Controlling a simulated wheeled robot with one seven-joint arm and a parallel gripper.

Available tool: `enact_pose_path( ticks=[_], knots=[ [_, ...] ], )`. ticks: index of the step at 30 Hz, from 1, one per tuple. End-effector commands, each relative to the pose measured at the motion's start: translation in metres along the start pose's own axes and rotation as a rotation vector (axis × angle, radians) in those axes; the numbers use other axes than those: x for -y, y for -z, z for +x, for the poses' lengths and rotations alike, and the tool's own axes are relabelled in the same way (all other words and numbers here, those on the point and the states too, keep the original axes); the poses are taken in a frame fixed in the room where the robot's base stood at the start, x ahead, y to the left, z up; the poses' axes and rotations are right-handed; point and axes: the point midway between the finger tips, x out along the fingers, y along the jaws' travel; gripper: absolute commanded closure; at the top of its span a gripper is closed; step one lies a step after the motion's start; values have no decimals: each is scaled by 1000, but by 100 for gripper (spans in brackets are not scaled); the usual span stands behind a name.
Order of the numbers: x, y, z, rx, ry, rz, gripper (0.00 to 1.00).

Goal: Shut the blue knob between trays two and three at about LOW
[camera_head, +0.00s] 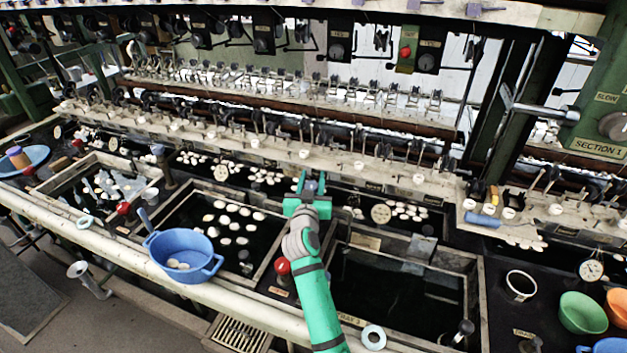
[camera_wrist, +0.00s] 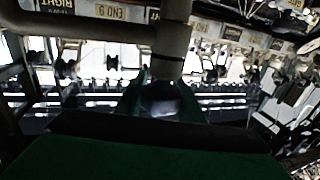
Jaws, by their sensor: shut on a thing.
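My gripper (camera_head: 311,184) is at the end of my green arm, over the far end of the divider between the middle tray (camera_head: 163,213) and the tray marked three (camera_head: 476,300). Its green fingers are shut on a small blue-grey thing, which looks like the blue knob (camera_head: 312,188). In the wrist view the fingers (camera_wrist: 163,100) close around the pale bluish knob (camera_wrist: 165,106), with a grey pipe (camera_wrist: 172,50) right beside it. The knob's pointer and the LOW mark are hidden or too small to read.
A red knob (camera_head: 282,266) stands on the near divider beside my forearm. A blue basin (camera_head: 184,256) sits on the front rail, left. A white cup (camera_head: 520,285) and a green bowl (camera_head: 582,313) stand at right. Reeling machinery runs behind my gripper.

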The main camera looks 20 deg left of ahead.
Motion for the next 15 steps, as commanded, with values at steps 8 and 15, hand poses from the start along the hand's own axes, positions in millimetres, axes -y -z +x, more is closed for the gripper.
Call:
enact_pose_path(
  ticks=[8, 15],
  knots=[
    [-3, 3, 0, -4, -155, 1, 88],
    [-8, 3, -1, -5, -292, -1, 88]
  ],
)
